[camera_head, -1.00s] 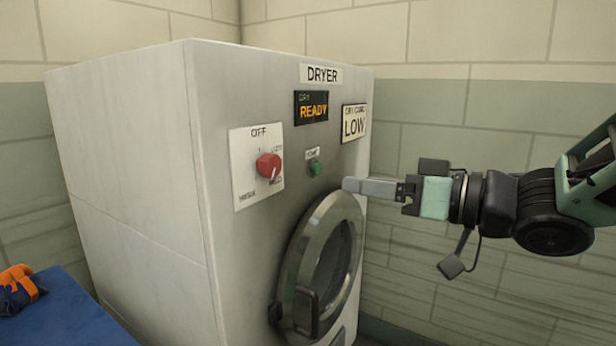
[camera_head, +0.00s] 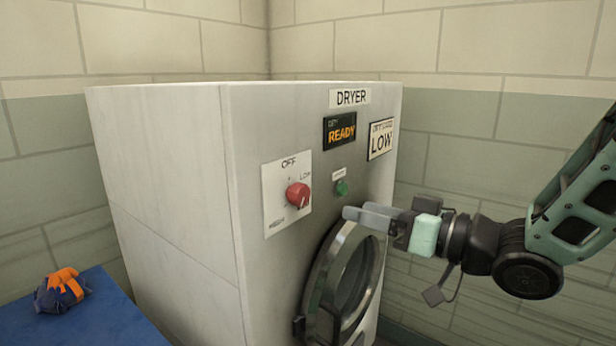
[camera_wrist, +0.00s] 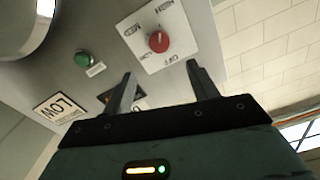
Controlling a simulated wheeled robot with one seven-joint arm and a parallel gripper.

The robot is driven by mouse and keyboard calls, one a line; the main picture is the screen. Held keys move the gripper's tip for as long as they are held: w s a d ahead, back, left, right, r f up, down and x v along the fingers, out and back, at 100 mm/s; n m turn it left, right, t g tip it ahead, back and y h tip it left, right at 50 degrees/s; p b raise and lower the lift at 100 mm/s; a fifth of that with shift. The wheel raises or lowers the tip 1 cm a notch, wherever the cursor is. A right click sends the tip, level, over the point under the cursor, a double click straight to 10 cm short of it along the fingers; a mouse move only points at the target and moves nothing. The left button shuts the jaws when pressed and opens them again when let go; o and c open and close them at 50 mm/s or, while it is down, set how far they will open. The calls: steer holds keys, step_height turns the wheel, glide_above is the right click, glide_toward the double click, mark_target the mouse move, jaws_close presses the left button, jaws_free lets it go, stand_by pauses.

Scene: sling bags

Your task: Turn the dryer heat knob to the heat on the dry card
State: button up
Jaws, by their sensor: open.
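The dryer (camera_head: 185,200) stands upright with a red heat knob (camera_head: 298,195) on a white dial plate (camera_head: 272,208). The dry card (camera_head: 382,140) reads LOW. My gripper (camera_head: 358,214) is open and empty, to the right of and below the knob. In the wrist view the knob (camera_wrist: 158,42) lies beyond my fingertips (camera_wrist: 160,72), apart from them.
A green button (camera_head: 341,188) is between the knob and my gripper in the head view. A display (camera_head: 340,128) reads READY. The round door (camera_head: 318,285) is below my fingers.

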mark_target(304, 196)
steer(key=shift+a+r+p, duration=0.25)
steer(key=shift+p, duration=0.8)
steer(key=x, duration=0.4)
steer(key=p+x, duration=0.1)
steer(key=x, duration=0.2)
steer(key=p+x, duration=0.1)
steer(key=x, duration=0.3)
steer(key=shift+w+a+f, duration=0.2)
steer(key=shift+w+f, duration=0.1)
steer(key=shift+w, duration=0.05)
steer(key=c, duration=1)
